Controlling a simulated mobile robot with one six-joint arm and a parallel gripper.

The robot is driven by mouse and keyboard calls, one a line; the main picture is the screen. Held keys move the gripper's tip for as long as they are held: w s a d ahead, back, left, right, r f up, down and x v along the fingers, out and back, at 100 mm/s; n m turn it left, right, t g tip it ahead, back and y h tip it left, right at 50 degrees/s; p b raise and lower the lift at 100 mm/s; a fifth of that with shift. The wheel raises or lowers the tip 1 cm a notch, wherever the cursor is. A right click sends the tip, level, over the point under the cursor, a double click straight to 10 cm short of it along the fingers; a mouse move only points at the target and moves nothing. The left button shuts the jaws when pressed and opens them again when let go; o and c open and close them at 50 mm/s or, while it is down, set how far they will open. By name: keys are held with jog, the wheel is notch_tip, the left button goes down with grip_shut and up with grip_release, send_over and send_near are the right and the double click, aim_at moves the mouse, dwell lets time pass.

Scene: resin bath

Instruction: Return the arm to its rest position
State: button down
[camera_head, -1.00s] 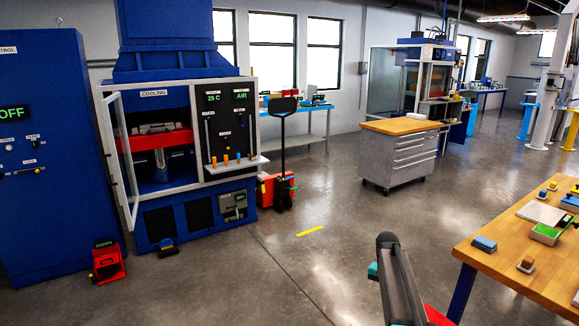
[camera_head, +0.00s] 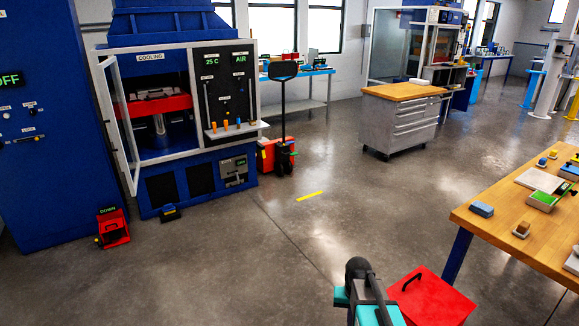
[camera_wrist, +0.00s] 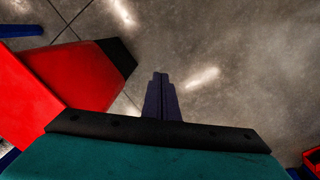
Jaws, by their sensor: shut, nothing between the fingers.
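My arm (camera_head: 365,290) shows at the bottom of the head view, with dark and teal parts, over the floor left of the wooden workbench (camera_head: 500,225). In the wrist view my gripper (camera_wrist: 160,78) points out over bare grey floor. Its two dark fingers lie together, shut, with nothing between them. The teal and black part of the gripper body fills the bottom of that view. I cannot make out the fingertips in the head view.
The blue press (camera_head: 200,185) labelled COOLING stands left, its glass door open. A pallet jack (camera_head: 283,155) and a grey drawer cart (camera_head: 400,122) stand farther back. A red pedal box (camera_head: 113,228) sits on the floor. The middle floor is clear.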

jog(key=s+a+f+g, duration=0.1)
jog(key=s+f+g, duration=0.1)
jog(key=s+f, duration=0.4)
jog(key=s+a+f+n+g, duration=0.1)
jog(key=s+f, duration=0.6)
jog(key=s, duration=0.8)
jog(key=s+a+f+n+g, duration=0.1)
jog(key=s+f+g, duration=0.1)
jog(key=s+f, duration=0.4)
jog(key=s, duration=0.5)
jog(key=shift+a+f+g, duration=0.25)
jog(key=shift+a+g, duration=0.05)
jog(key=shift+a, duration=0.1)
